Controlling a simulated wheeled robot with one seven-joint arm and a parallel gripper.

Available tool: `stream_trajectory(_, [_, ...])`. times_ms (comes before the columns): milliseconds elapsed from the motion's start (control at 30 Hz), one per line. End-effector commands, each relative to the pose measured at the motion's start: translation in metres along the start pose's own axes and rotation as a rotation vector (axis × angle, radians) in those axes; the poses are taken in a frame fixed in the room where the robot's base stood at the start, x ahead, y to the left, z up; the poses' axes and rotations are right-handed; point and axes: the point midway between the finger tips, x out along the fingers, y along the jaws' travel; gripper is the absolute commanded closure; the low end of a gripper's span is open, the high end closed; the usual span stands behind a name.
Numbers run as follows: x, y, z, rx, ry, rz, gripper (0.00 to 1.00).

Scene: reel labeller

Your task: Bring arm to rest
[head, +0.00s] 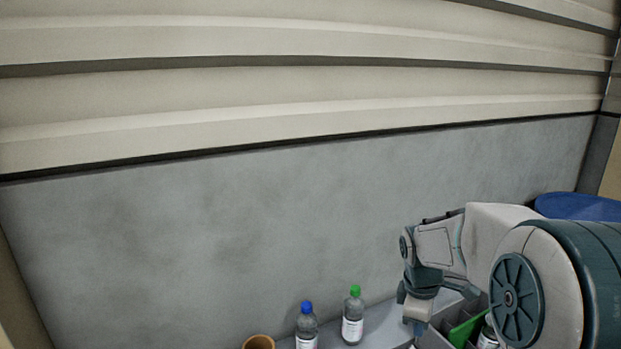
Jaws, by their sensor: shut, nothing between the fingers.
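My arm (485,245) is at the lower right, its end pointing down. My gripper (416,316) hangs at the end of the arm, shut and empty, just left of a grey divided crate (436,338). Its fingertips are small and partly dark in this view.
A blue-capped bottle (307,328) and a green-capped bottle (353,316) stand on a grey surface (379,325), left of my gripper. An orange-brown round container (258,342) is cut off at the bottom edge. A blue rounded object (577,206) lies behind my arm. A grey wall (200,240) stands behind.

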Motion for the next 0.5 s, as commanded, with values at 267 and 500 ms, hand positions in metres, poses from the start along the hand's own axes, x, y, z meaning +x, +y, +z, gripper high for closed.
stream_trajectory(267, [-0.058, -0.084, 0.007, 0.489, 0.064, 0.048, 1.0])
stream_trajectory(500, [-0.08, -0.15, 0.018, 0.887, 0.165, 0.025, 1.0])
